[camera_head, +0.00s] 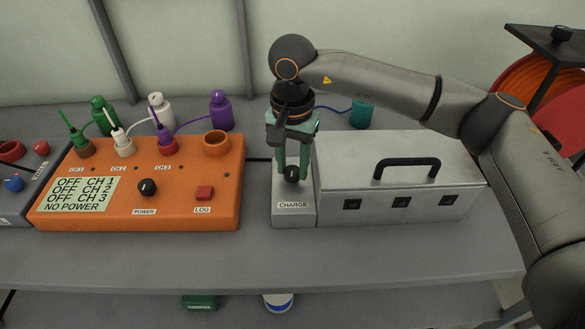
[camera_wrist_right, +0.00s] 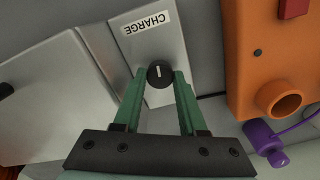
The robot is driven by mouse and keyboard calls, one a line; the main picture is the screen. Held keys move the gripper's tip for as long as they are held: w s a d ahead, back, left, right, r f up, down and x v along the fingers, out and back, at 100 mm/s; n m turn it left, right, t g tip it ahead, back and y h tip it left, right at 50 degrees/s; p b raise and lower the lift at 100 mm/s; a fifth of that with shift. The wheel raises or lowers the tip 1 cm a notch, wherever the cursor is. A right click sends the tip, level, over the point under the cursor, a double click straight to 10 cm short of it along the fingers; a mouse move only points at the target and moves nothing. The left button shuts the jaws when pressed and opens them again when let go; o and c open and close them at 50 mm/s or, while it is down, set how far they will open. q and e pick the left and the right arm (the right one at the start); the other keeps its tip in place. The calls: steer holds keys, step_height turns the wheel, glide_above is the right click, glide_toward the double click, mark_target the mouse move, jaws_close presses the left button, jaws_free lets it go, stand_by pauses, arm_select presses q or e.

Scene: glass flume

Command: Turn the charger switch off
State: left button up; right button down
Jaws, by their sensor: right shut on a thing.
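The charger switch (camera_head: 292,174) is a round black knob with a pale pointer line, on a narrow grey panel (camera_head: 293,216) labelled CHARGE. My right gripper (camera_head: 292,172) comes down from above and is shut on the knob, one green finger on each side. In the right wrist view the knob (camera_wrist_right: 160,74) sits between the two fingertips (camera_wrist_right: 160,78), and its pointer line runs nearly up and down in the picture. My left gripper is not in view.
A silver case (camera_head: 400,170) with a black handle stands right beside the panel. An orange box (camera_head: 110,213) with a POWER knob (camera_head: 147,187) and a red LOG button (camera_head: 205,192) stands to the left. Several bottles, including a purple one (camera_head: 221,110), stand behind. The bench front is clear.

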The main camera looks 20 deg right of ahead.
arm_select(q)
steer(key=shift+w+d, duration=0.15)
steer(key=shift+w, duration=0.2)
arm_select(e)
steer(key=shift+n, duration=0.6)
arm_select(q)
steer(key=shift+b, duration=0.3)
arm_select(e)
steer(key=shift+n, duration=0.3)
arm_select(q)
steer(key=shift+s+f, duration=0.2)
arm_select(e)
steer(key=shift+c, duration=2.3)
jaws_free()
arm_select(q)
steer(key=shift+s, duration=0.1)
